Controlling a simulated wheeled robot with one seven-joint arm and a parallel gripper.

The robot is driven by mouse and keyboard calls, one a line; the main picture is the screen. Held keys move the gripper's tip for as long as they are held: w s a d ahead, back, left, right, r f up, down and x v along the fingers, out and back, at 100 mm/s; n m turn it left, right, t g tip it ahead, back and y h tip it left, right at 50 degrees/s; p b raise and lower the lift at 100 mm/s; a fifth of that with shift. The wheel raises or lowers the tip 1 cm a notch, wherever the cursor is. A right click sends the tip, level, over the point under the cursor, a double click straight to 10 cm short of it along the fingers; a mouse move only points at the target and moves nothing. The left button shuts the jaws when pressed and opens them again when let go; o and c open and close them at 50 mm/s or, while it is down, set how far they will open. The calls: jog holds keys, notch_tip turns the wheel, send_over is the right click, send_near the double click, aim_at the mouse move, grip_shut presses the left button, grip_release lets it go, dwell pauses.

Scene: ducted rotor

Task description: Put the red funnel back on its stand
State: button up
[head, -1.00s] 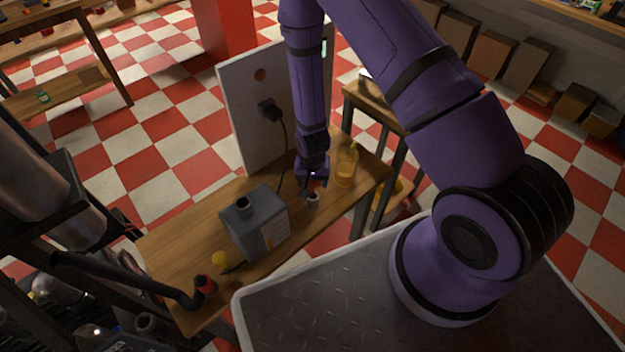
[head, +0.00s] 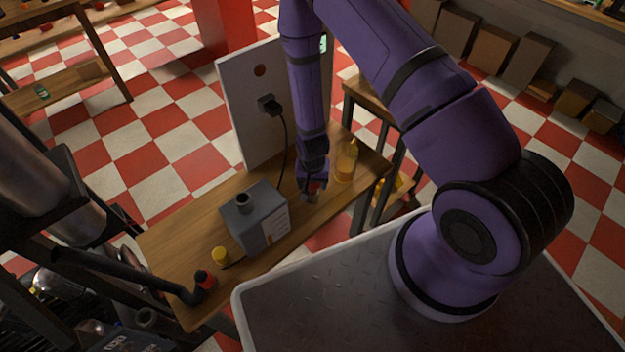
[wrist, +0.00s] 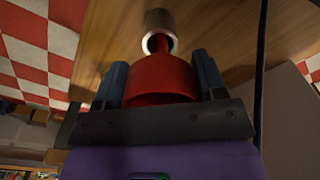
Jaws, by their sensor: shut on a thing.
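The red funnel (wrist: 160,78) is between the two fingers of my gripper (wrist: 160,85) in the wrist view, and the gripper is shut on it. Its narrow spout points away from the gripper, over the mouth of a short grey, pale-rimmed tube (wrist: 158,22) on the wooden table, which looks like the stand. The spout tip overlaps the tube's opening; I cannot tell how deep it is inside. In the head view my gripper (head: 312,186) is low over the table, and the grey tube (head: 309,198) shows just under it. The funnel is mostly hidden there.
A pale upright panel (head: 250,130) with a black plug and cable (head: 284,150) is behind. A yellow cap (head: 220,255) lies nearer.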

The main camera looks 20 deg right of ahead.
jog(key=shift+f, duration=1.25)
jog(key=o, duration=1)
jog(key=r, duration=1)
jog(key=shift+s+a+r, duration=0.1)
jog(key=shift+s+r, duration=0.15)
jog(key=shift+r, duration=0.1)
